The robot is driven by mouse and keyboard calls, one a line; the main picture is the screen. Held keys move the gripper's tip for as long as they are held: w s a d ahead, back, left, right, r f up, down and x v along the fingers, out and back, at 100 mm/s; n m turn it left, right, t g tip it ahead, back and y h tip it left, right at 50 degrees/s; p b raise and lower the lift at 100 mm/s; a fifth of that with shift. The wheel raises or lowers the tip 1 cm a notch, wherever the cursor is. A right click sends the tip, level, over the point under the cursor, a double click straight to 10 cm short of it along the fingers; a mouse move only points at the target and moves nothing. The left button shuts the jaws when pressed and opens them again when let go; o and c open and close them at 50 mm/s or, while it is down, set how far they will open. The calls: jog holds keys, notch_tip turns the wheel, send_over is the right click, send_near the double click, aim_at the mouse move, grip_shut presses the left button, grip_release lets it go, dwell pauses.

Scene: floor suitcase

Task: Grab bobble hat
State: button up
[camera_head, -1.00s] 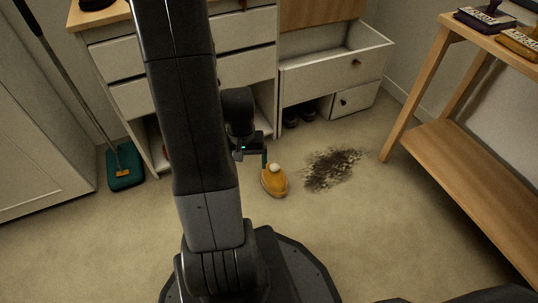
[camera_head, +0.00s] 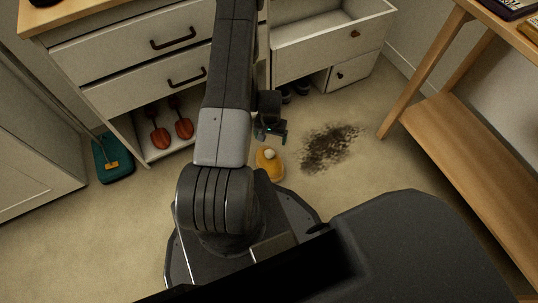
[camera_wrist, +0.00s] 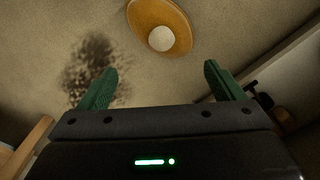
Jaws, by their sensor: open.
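The bobble hat (camera_head: 269,165) is yellow-orange with a pale pompom and lies on the floor close to the front of my base. It also shows at the top of the wrist view (camera_wrist: 172,17), with the white pompom facing the camera. My gripper (camera_head: 272,138) is above the floor just beyond the hat in the head view. In the wrist view my gripper (camera_wrist: 155,82) has its two green fingers wide apart, with nothing between them. The hat lies ahead of the fingertips, apart from them. My arm and base stand left of and below the hat in the head view.
A dark dirt patch (camera_head: 331,147) lies right of the hat. A white cabinet (camera_head: 130,65) has an open drawer (camera_head: 335,45) at the back. A wooden shelf table (camera_head: 465,150) stands at the right. A teal dustpan (camera_head: 113,160) lies at the left.

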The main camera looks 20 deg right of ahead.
aim_at(270, 151)
notch_tip(270, 151, down, 9)
jog(key=shift+r+b, duration=0.15)
jog(key=shift+b, duration=1.1)
notch_tip(270, 151, down, 5)
jog(key=shift+w+a+f+b, duration=0.1)
jog(key=shift+w+f+b, duration=0.05)
jog(key=shift+b, duration=1.05)
jog(key=c, duration=1.4)
jog(key=shift+o, duration=0.2)
